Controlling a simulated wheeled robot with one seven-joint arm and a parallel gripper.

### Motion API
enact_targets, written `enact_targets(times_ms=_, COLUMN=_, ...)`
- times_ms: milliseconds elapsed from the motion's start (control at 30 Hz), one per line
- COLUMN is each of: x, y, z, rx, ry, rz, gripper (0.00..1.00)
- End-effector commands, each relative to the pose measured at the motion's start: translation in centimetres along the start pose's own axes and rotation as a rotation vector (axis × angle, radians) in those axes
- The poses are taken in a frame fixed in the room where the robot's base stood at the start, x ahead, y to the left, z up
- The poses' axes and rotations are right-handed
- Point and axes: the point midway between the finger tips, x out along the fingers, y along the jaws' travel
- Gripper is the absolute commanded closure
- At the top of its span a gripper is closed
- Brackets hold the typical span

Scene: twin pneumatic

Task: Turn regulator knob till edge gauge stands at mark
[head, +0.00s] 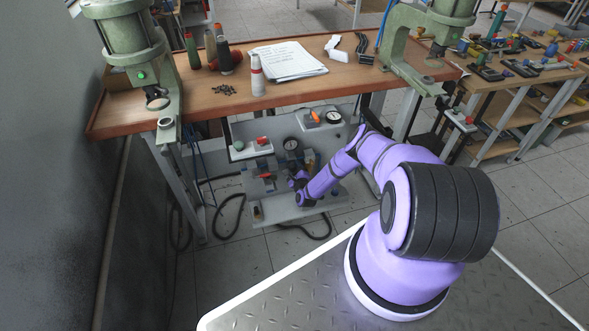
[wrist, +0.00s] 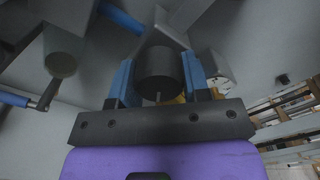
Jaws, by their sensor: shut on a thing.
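My gripper (wrist: 160,78) has its two blue fingers on either side of a dark round knob (wrist: 158,64), one against each side. The knob hangs below a grey body in the wrist view. In the head view my gripper (head: 299,181) is low at the grey pneumatic panel (head: 317,196) under the bench, and the knob is hidden there. One round gauge (head: 333,118) with a pale face stands at the panel's upper right. A darker gauge (head: 291,144) is nearer the middle, above my gripper. Both are too small to read needle or mark.
Red-orange handles (head: 262,141) and other fittings crowd the panel near my gripper. Black hoses (head: 229,212) lie on the floor at left. The bench top (head: 200,107) overhangs the panel. In the wrist view a grey cylinder (wrist: 62,60) and blue tube (wrist: 121,18) are close by.

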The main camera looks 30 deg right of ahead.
Motion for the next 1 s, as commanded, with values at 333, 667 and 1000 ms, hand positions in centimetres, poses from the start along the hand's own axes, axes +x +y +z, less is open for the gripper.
enact_targets(times_ms=333, x=-0.14, y=0.1, z=-0.12, rx=0.036, ry=0.003, rz=0.002, gripper=0.8)
enact_targets(times_ms=667, x=-0.14, y=0.11, z=-0.12, rx=0.035, ry=0.003, rz=0.002, gripper=0.39)
enact_targets(times_ms=1000, x=-0.2, y=0.05, z=-0.05, rx=0.035, ry=0.001, rz=0.001, gripper=0.31)
